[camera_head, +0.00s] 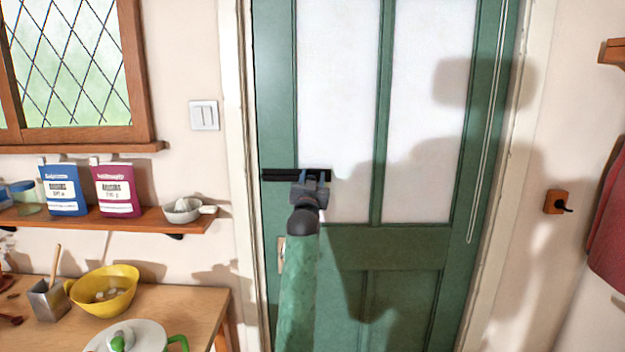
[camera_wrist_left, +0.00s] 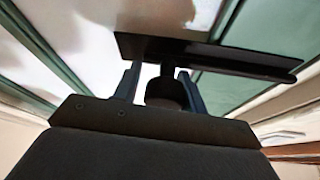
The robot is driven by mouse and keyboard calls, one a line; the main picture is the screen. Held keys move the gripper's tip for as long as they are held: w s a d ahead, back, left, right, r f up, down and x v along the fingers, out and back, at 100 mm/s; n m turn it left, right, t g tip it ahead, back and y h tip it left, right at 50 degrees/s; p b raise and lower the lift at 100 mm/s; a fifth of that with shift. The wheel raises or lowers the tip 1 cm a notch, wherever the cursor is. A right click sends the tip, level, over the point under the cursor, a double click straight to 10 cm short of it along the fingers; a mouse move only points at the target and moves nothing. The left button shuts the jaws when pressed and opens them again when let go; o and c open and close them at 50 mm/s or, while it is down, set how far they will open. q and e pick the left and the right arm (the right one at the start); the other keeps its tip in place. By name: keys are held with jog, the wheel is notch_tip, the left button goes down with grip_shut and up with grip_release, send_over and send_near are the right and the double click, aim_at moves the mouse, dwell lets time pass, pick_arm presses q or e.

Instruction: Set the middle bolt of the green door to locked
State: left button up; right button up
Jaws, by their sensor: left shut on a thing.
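The green door (camera_head: 412,240) stands closed in its pale frame in the head view, with white panes in its upper half. A black bolt (camera_head: 280,175) lies level across its left part, and its left end shows just inside the door's left edge. My left gripper (camera_head: 314,177) is at the bolt's right part. In the left wrist view the dark knob (camera_wrist_left: 164,92) of the bolt sits between the two blue-grey fingers, which are shut on it. The long black bolt body (camera_wrist_left: 215,54) runs behind the fingertips. My right gripper shows in neither view.
A light plate with a handle (camera_head: 281,254) is lower on the door, partly behind my left arm.

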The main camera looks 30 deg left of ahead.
pick_arm(q)
jog(key=shift+s+a, duration=0.25)
jog(key=shift+a, duration=0.15)
jog(key=shift+s+a, duration=0.3)
jog(key=shift+a, duration=0.2)
jog(key=shift+s+a, duration=0.25)
jog(key=shift+a, duration=0.2)
jog(key=o, duration=1.1)
jog(key=shift+o, duration=0.4)
jog(key=shift+s+a, duration=0.15)
jog(key=shift+a, duration=0.05)
jog(key=b+v, duration=0.4)
jog(key=v, duration=0.3)
jog(key=shift+s+d+f, duration=0.15)
jog(key=shift+s+d, duration=0.1)
jog(key=shift+s, duration=0.05)
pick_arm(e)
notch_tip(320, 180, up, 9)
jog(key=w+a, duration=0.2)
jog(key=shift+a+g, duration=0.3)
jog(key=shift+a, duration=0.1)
